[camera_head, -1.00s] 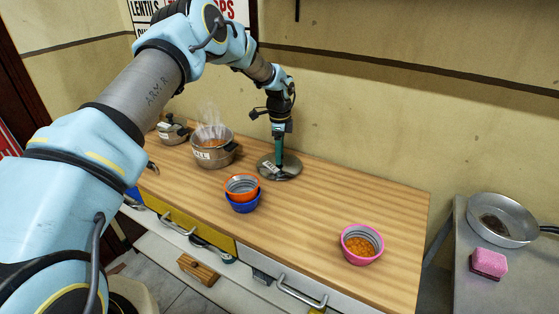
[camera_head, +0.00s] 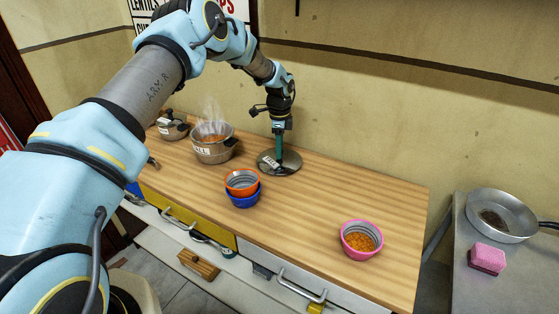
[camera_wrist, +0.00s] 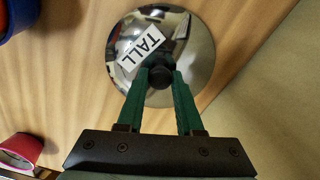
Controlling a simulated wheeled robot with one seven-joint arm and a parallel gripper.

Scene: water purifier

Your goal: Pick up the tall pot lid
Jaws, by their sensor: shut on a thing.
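The tall pot lid (camera_head: 288,166) is a shiny round metal disc with a white label reading "TALL" (camera_wrist: 139,50) and a dark knob (camera_wrist: 160,76). It is at the back of the wooden counter, right of the steaming pot. My gripper (camera_head: 279,158) points down over the lid. In the wrist view, the green fingers of my gripper (camera_wrist: 161,78) are shut on the knob, one on each side. I cannot tell whether the lid rests on the counter or is slightly raised.
A steaming pot (camera_head: 213,150) stands left of the lid, with a smaller lidded pot (camera_head: 172,128) beyond it. An orange bowl (camera_head: 241,181) sits in a blue bowl (camera_head: 245,201) in front. A pink bowl (camera_head: 361,248) of orange food stands right. The counter (camera_head: 330,204) between is clear.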

